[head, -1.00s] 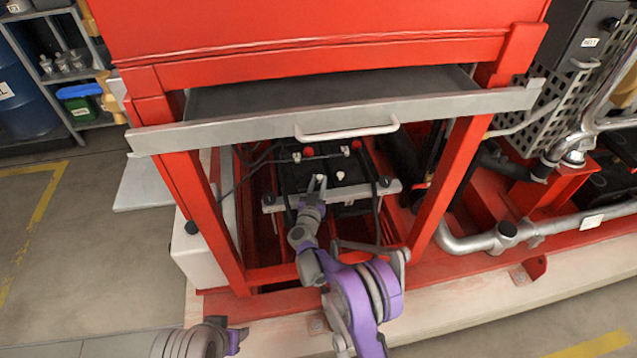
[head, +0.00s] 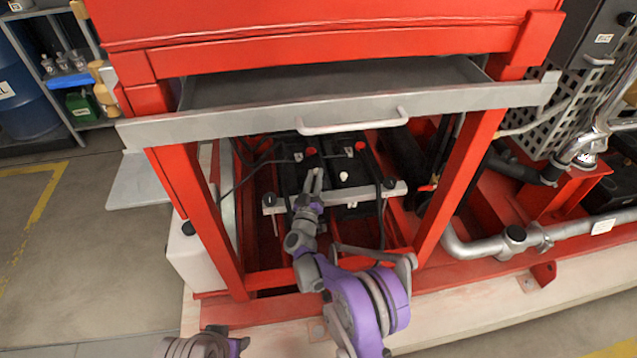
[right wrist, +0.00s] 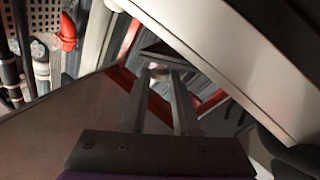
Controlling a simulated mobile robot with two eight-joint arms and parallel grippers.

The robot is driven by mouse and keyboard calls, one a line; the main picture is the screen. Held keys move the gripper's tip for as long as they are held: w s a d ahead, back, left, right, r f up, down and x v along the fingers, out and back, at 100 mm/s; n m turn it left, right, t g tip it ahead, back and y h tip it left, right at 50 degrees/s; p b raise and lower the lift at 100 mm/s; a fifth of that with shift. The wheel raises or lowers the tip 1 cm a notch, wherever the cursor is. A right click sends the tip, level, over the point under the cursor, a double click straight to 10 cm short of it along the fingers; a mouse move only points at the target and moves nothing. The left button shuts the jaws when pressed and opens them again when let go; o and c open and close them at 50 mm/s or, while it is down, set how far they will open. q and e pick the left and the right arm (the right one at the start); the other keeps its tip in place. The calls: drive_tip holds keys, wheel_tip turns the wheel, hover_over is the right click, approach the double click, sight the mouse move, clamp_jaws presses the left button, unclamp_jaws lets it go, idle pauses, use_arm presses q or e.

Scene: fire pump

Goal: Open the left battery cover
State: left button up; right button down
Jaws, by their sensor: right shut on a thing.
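Two black batteries sit side by side low in the red frame in the head view. The left battery (head: 291,178) is partly hidden by my right gripper, and the right battery (head: 352,168) shows a white knob on top. My right gripper (head: 314,174) reaches in from below over the left battery. In the right wrist view its two fingers (right wrist: 161,78) stand a little apart with a small pale piece (right wrist: 160,72) at their tips. The piece is blurred, and I cannot tell whether it is a cover knob. Part of my left arm shows at the lower left; its gripper is out of view.
A grey tray (head: 230,123) with a handle (head: 353,124) overhangs the batteries. Red posts (head: 460,180) flank the opening. A grey bar (head: 269,204) crosses in front of the batteries. Silver pipes (head: 560,235) run at the right. The floor at the left is clear.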

sight(304, 175)
drive_tip(key=n, duration=0.1)
drive_tip(key=a+r+n+t+y, duration=0.1)
drive_tip(key=n, duration=0.1)
drive_tip(key=shift+s+a+b, duration=0.2)
drive_tip(key=shift+a+b, duration=0.1)
drive_tip(key=shift+b, duration=0.05)
drive_tip(key=a+n, duration=0.1)
drive_tip(key=n, duration=0.1)
drive_tip(key=r+n+y, duration=0.1)
drive_tip(key=n, duration=0.1)
drive_tip(key=shift+s+a+t, duration=0.15)
drive_tip(key=shift+a+t, duration=0.2)
drive_tip(key=shift+t, duration=0.05)
drive_tip(key=n+y, duration=0.1)
drive_tip(key=a+n+y, duration=0.1)
drive_tip(key=n, duration=0.1)
drive_tip(key=shift+s+a+r+t+b, duration=0.1)
drive_tip(key=shift+s+a+t+b, duration=0.05)
drive_tip(key=shift+a+t+b, duration=0.15)
drive_tip(key=shift+s+a+n+y, duration=0.1)
drive_tip(key=shift+a+n+y, duration=0.4)
drive_tip(key=shift+n, duration=0.5)
drive_tip(key=shift+s+a+n+y, duration=0.1)
drive_tip(key=shift+a+n+y, duration=0.35)
drive_tip(key=shift+n, duration=0.55)
drive_tip(key=shift+y, duration=0.25)
drive_tip(key=c, duration=0.7)
unclamp_jaws()
